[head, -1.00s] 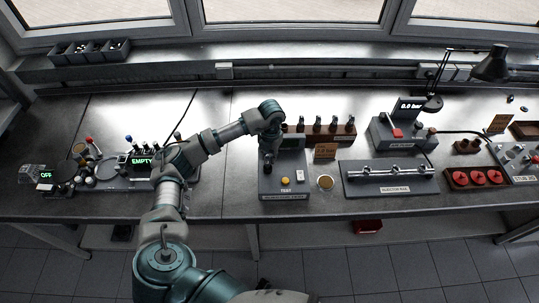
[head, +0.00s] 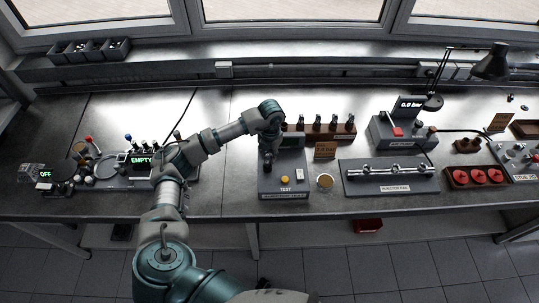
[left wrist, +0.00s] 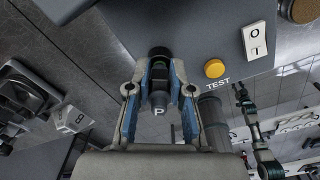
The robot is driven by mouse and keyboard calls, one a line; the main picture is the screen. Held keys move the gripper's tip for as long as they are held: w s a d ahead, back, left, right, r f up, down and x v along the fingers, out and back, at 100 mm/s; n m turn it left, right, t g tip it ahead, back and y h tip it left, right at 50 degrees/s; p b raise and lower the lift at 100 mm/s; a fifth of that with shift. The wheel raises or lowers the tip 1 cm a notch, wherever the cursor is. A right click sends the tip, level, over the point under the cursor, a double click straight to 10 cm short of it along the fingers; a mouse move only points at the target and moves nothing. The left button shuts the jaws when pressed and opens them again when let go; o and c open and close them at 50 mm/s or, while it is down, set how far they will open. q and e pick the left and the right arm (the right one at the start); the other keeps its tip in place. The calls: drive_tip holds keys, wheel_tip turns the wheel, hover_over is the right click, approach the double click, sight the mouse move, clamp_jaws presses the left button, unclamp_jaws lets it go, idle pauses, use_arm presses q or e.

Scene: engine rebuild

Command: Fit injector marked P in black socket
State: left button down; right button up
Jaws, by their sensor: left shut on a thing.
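My left gripper (left wrist: 158,92) is shut on an injector (left wrist: 159,99), a dark grey body with a letter P on its lower part, held between the two blue-edged fingers. The injector's black end (left wrist: 158,53) points toward the grey test unit and overlaps its edge in the left wrist view. I cannot tell whether it touches the unit or a socket there. In the head view the left gripper (head: 268,161) is over the left part of the test unit (head: 291,165); the injector is hard to make out there. A black socket is not clearly visible. My right gripper is not in view.
The test unit carries a yellow button (left wrist: 215,68) and a white switch (left wrist: 256,40). A wooden rack (head: 345,131) with several injectors stands behind it. Bare bench (head: 225,190) lies to the left.

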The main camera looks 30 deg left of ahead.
use_arm(q)
drive_tip(key=shift+f+b, duration=0.4)
drive_tip(key=shift+f, duration=0.15)
idle(0.4)
drive_tip(key=c, duration=1)
unclamp_jaws()
drive_tip(key=shift+o, duration=0.2)
drive_tip(key=shift+r, duration=0.15)
drive_tip(key=shift+r+p, duration=2.5)
drive_tip(key=shift+r, duration=1.15)
